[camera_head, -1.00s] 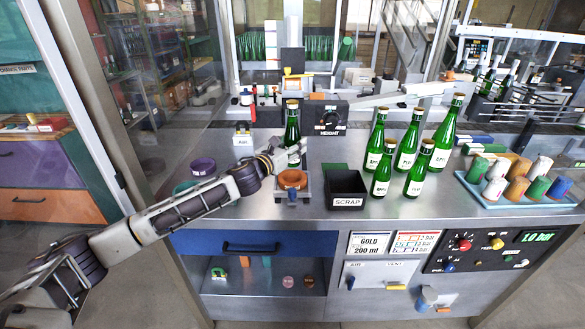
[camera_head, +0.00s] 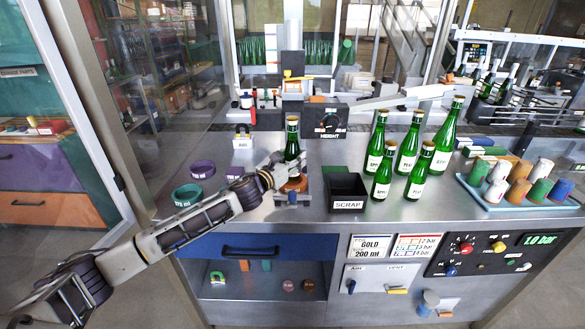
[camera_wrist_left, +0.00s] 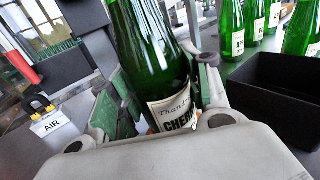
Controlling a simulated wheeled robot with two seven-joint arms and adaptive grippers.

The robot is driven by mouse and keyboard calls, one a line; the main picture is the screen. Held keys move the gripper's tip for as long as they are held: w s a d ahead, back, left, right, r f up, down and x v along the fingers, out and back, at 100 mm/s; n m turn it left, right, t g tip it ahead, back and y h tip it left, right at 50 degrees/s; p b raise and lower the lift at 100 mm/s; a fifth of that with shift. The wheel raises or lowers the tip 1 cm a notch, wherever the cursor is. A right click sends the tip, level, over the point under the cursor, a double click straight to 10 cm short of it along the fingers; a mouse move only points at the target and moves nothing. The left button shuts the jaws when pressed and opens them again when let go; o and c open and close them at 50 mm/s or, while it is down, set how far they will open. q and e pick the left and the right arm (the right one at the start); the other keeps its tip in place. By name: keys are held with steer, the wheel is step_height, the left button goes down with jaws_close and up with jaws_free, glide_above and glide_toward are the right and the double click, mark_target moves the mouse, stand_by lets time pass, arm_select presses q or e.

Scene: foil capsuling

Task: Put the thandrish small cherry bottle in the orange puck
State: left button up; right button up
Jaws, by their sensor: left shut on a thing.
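The small green bottle (camera_head: 292,142) with a gold top stands upright at the middle of the bench. In the left wrist view the bottle (camera_wrist_left: 150,50) shows a white label partly reading "Thand" and "CHER". My left gripper (camera_head: 283,175) is shut on it from the left, with its green pads on both sides of the glass in the wrist view (camera_wrist_left: 160,105). The orange puck (camera_head: 297,184) is directly under the bottle, partly hidden by the gripper. The bottle's base is hidden, so I cannot tell whether it rests in the puck. My right gripper is not in view.
A black SCRAP bin (camera_head: 347,190) is just right of the puck. Several green bottles (camera_head: 408,150) stand beyond it, and a tray (camera_head: 515,200) of colored capsules is at the right. An AIR padlock (camera_head: 242,138) stands behind.

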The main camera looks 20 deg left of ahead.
arm_select(q)
steer(key=shift+f, duration=1.55)
steer(key=shift+f+b, duration=0.1)
steer(key=shift+b, duration=0.2)
steer(key=o, duration=1.3)
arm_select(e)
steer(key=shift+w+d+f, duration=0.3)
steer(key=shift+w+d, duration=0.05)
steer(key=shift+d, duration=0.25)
arm_select(q)
steer(key=shift+o, duration=0.2)
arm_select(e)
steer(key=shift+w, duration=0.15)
